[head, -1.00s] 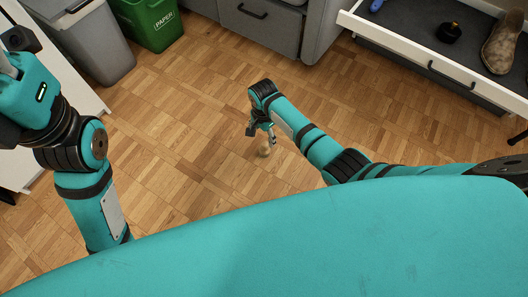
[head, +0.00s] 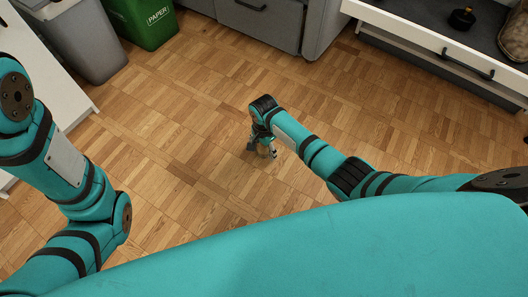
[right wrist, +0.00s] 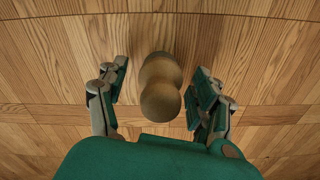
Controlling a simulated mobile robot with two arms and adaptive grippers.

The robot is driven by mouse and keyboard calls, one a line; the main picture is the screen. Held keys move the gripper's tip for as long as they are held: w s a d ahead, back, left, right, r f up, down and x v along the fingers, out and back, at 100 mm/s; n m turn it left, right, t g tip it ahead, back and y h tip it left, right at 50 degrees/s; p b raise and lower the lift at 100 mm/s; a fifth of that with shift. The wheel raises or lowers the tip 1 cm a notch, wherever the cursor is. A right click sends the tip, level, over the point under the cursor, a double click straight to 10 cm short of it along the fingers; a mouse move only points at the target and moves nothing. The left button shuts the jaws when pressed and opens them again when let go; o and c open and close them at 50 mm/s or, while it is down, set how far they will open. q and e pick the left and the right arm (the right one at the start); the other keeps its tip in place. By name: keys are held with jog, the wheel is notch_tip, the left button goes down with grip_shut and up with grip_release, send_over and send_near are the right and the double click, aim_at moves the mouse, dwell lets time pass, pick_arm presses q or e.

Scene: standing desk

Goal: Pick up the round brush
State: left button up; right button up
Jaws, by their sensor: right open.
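My right gripper (right wrist: 160,70) is open, with one finger on each side of the brush and a gap on both sides. In the head view my right gripper (head: 262,149) points down close to the floor and largely hides the brush. My left arm (head: 62,165) is at the left, but its gripper is out of the picture.
A grey bin (head: 80,40) and a green paper bin (head: 145,20) stand at the upper left. The floor (head: 190,120) around the gripper is clear.

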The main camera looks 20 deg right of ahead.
jog(key=shift+f, duration=0.6)
jog(key=shift+r, duration=0.1)
jog(key=c, duration=1.3)
jog(key=shift+o, duration=0.2)
